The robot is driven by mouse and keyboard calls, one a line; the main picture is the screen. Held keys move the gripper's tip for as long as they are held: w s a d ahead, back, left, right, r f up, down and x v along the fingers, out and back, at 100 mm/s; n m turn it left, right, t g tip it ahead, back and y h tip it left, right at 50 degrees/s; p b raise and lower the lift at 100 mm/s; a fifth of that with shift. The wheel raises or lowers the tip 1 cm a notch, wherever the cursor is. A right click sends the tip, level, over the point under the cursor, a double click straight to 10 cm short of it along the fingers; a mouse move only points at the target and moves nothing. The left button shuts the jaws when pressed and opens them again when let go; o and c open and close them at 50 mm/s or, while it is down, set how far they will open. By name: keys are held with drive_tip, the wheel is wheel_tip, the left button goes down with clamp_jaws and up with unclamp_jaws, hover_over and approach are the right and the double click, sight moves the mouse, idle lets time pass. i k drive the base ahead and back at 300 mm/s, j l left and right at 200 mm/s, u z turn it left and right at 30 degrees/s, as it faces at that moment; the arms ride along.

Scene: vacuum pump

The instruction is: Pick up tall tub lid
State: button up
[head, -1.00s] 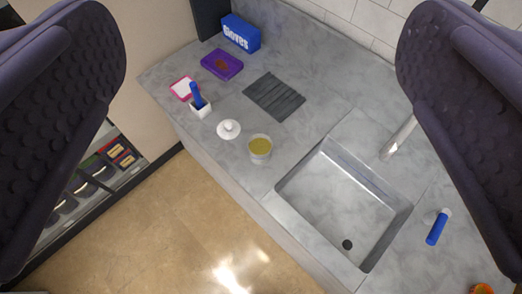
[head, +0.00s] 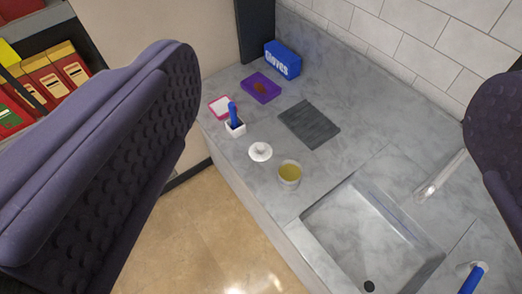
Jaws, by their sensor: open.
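The white round lid with a knob (head: 260,152) lies on the grey counter, left of the middle of the view. A tub with yellowish contents (head: 289,174) stands uncovered just right of the lid and a little nearer. My gripper (head: 335,130) is open and empty. Its two dark padded fingers frame the view left and right, well above the counter and apart from the lid. The right finger shows only partly.
A white holder with a blue item (head: 235,126), a pink-edged white pad (head: 222,106), a purple tray (head: 262,88), a blue gloves box (head: 283,60) and a dark ridged mat (head: 309,124) share the counter. A sink (head: 372,240) with a faucet (head: 440,176) lies to the right.

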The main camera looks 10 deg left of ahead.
sight(259, 152)
drive_tip(key=i+j+z, duration=0.15)
drive_tip(key=i+j, duration=0.15)
drive_tip(key=i+j+z, duration=0.15)
drive_tip(key=i+j, duration=0.15)
drive_tip(key=i+j+z, duration=0.3)
drive_tip(key=i+j, duration=0.15)
drive_tip(key=j, duration=0.25)
drive_tip(key=i+j+z, duration=0.15)
drive_tip(key=j, duration=0.25)
drive_tip(key=i+j+z, duration=0.15)
drive_tip(key=i+j, duration=0.15)
drive_tip(key=j, duration=0.15)
